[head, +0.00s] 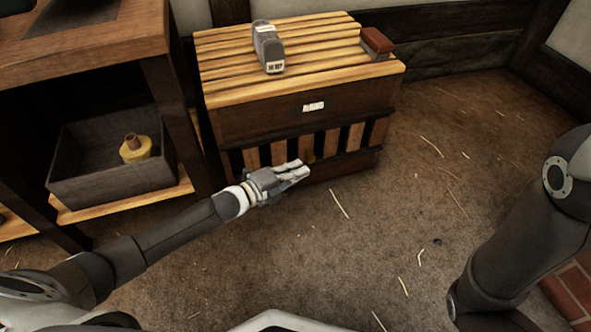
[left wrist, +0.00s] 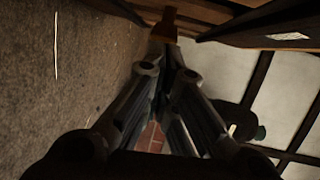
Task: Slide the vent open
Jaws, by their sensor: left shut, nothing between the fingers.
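The vent (head: 279,151) is a row of upright light slats with dark gaps, low on the front of a slatted-top wooden chest (head: 250,127). A small orange-brown tab (head: 310,157) shows at the vent, partly hidden by my gripper. My left gripper (head: 300,169) is shut and empty in front of the vent's lower edge. In the left wrist view the tab (left wrist: 164,27) is just beyond the fingertips (left wrist: 168,55); I cannot tell whether they touch it. My right arm shows at the right, but its gripper is out of view.
A grey device (head: 268,48) and a red-topped block (head: 377,42) are on the chest. A bench shelf on the left holds a dark box (head: 100,180) with a yellow item (head: 135,148). Bricks (head: 573,290) are at lower right. The straw-strewn floor (head: 370,240) in front is open.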

